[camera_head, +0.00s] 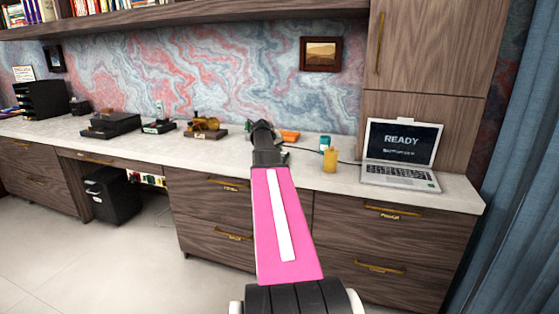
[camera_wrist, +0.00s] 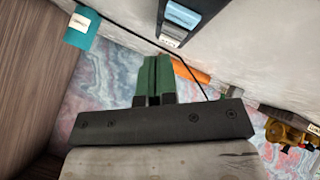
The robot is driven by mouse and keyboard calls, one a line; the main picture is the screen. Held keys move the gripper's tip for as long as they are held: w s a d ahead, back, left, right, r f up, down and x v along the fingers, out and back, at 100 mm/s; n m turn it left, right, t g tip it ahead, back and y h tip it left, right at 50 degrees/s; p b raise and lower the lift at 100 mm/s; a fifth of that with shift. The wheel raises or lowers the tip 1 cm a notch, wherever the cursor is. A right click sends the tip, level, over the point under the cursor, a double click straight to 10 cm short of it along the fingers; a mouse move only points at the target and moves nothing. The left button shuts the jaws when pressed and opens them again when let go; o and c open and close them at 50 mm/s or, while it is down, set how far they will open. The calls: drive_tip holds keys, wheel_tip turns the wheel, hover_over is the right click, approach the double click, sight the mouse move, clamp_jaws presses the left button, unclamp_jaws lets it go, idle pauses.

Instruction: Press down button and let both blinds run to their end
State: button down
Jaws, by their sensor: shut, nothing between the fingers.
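A dark box with a pale blue key and a grey key (camera_wrist: 180,20) shows at the top of the wrist view, with a small label below the keys too small to read. It stands on the desk; in the head view I cannot make it out, and my arm may hide it. My gripper (camera_wrist: 155,60) has green fingers, shut together and empty. In the wrist view the fingertips are below and left of the keys, apart from the box. In the head view my gripper (camera_head: 252,127) is over the desk, partly hidden by my pink arm. No blinds are in view.
A laptop (camera_head: 401,143) reading READY, a yellow candle-like object (camera_head: 330,160), a teal box (camera_head: 325,142) and an orange object (camera_head: 290,135) are right of my arm. A brass instrument (camera_head: 205,125) and black trays (camera_head: 110,125) are left. A cable crosses the desk. A blue curtain (camera_head: 515,170) hangs at right.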

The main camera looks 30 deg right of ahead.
drive_tip(key=shift+f, duration=0.75)
drive_tip(key=shift+f, duration=0.2)
idle(1.5)
drive_tip(key=shift+f, duration=0.2)
